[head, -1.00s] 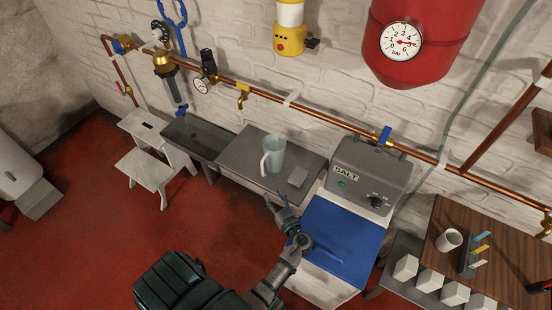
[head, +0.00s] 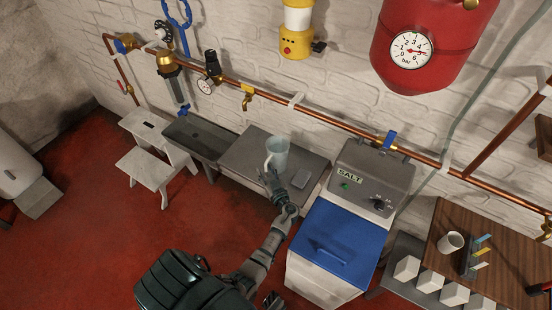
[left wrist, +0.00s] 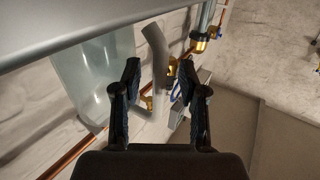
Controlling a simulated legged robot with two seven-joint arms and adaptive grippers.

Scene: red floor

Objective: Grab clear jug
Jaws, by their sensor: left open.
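The clear jug (head: 280,150) stands upright on a grey metal table (head: 240,158) against the brick wall, with its handle toward the lower left. My left gripper (head: 269,178) is just in front of the jug, by the handle side. In the left wrist view the jug (left wrist: 88,85) is at the left. Its pale handle (left wrist: 156,50) appears between the two open fingers of my left gripper (left wrist: 159,68). A gap shows on both sides of the handle, so the fingers are not closed on it. I cannot make out my right gripper.
A small grey block (head: 300,176) lies on the table right of the jug. A salt unit with a blue lid (head: 328,245) stands to the right. A dark trough (head: 200,138) and a white step stool (head: 155,165) are at the left. A copper pipe (head: 325,115) runs along the wall.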

